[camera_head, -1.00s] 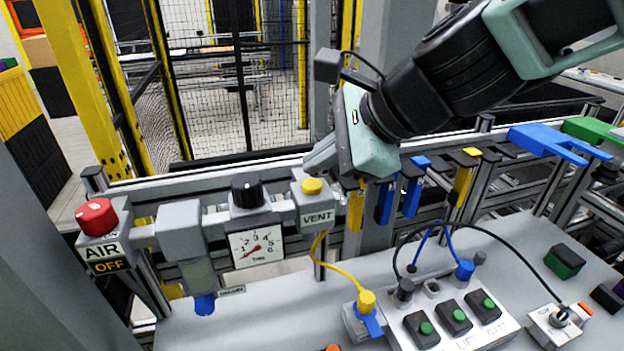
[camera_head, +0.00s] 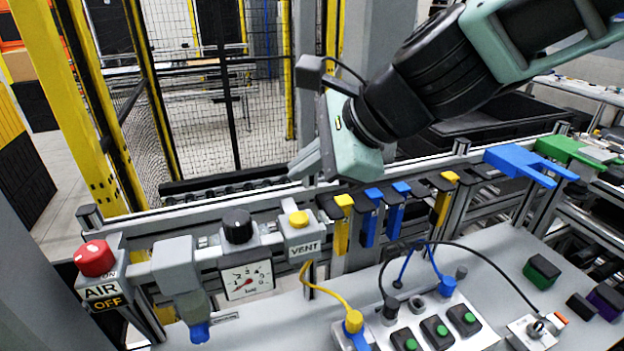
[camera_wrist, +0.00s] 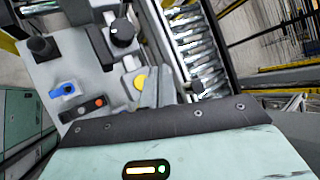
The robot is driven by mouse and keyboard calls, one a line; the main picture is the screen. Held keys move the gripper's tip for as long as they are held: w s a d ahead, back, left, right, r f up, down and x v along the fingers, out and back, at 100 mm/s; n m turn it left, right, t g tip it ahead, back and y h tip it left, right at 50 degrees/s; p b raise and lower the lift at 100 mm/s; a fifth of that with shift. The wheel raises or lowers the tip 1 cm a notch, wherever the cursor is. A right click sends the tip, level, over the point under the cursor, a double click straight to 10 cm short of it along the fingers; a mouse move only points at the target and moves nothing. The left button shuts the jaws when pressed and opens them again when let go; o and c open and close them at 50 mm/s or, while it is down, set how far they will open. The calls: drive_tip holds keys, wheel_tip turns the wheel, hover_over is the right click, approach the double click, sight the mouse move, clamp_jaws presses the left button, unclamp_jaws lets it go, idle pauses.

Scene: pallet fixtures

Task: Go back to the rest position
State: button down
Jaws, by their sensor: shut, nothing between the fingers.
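My gripper (camera_head: 303,168) is in the upper middle of the head view, above and behind the yellow VENT button (camera_head: 299,219). It is empty and apart from the fixtures below it. Its fingers are seen from the side and look closed. In the wrist view my gripper's fingers (camera_wrist: 152,92) show at the middle, close together with nothing between them. The VENT button also shows there (camera_wrist: 140,82), beside the fingers. The black regulator knob (camera_head: 237,226) stands left of the VENT button, above a pressure gauge (camera_head: 246,281). The gauge's red needle points to the low end.
A red AIR knob (camera_head: 95,258) with an OFF label stands at the left. A panel with several green buttons (camera_head: 436,327) and plugged cables is at the front. Blue and green fixtures (camera_head: 530,165) line the rail at right. A mesh fence (camera_head: 200,90) stands behind.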

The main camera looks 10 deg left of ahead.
drive_tip(key=s+d+f+n+g+h+b, duration=0.3)
drive_tip(key=s+d+f+n+h+b, duration=0.4)
drive_tip(key=s+d+f+n, duration=0.9)
drive_tip(key=d+f+n+b, duration=0.2)
drive_tip(key=d+f+n, duration=0.1)
drive_tip(key=f+n, duration=0.1)
drive_tip(key=shift+s+d+f+n+g+h, duration=0.15)
drive_tip(key=shift+s+d+n+g+h, duration=0.2)
drive_tip(key=shift+n, duration=0.35)
drive_tip(key=shift+w, duration=0.1)
